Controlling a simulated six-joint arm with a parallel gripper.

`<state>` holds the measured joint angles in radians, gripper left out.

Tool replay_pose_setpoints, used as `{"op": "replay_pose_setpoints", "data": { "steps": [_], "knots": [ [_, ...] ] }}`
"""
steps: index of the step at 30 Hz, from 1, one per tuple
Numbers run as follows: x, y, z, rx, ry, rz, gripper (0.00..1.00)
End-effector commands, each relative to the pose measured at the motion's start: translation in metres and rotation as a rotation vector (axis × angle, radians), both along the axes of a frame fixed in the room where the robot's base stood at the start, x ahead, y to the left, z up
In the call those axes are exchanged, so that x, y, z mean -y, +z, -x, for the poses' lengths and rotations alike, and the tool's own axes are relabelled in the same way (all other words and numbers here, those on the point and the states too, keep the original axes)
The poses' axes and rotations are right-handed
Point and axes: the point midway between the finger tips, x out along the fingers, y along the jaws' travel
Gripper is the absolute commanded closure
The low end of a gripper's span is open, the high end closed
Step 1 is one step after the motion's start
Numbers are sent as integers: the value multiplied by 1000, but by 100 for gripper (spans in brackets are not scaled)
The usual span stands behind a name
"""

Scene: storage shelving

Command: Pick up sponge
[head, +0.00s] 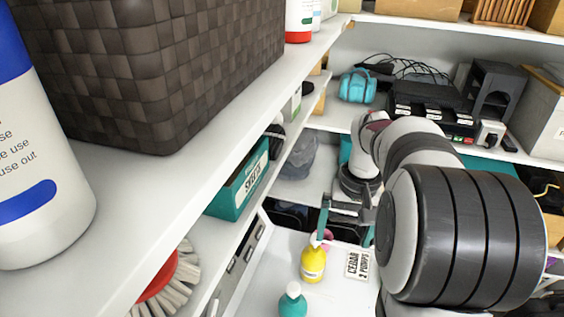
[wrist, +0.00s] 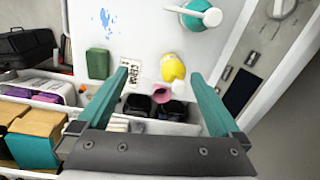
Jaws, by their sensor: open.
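A green block that looks like the sponge (wrist: 97,63) lies on a white surface in the wrist view, left of my gripper's fingers. I cannot make it out in the head view, where my arm covers part of that surface. My gripper (wrist: 160,73) has two teal fingers spread wide, with nothing held between them. In the head view my gripper (head: 345,237) is above the far part of the white surface. The green block is outside the gap between the fingers, beyond the left fingertip.
A yellow pump bottle (head: 313,264) and a teal bottle (head: 292,303) stand on the white surface (head: 262,270). A printed label (head: 358,264) lies beside the yellow one. A pink item (wrist: 161,94) is near the fingers. Shelves with a woven basket (head: 160,70) line the left.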

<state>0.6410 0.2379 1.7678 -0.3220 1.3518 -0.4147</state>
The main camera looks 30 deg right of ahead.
Motion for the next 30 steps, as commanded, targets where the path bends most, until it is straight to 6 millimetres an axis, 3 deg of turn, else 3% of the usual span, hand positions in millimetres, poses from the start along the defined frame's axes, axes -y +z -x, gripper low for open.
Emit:
{"op": "replay_pose_setpoints", "data": {
  "steps": [1, 3, 6, 7, 11, 18, 23, 30],
  "knots": [
    [53, -17, 0, -10, -37, 8, 0],
    [116, -38, 10, -17, -60, 26, 0],
    [169, -61, 28, -26, -77, 40, 0],
    [178, -65, 31, -27, -80, 43, 0],
    [188, -89, 36, -30, -80, 44, 0],
    [186, -155, 36, -30, -81, 44, 0],
    [185, -176, 35, -28, -81, 46, 0],
    [180, -220, 32, -28, -80, 46, 0]
  ]
}}
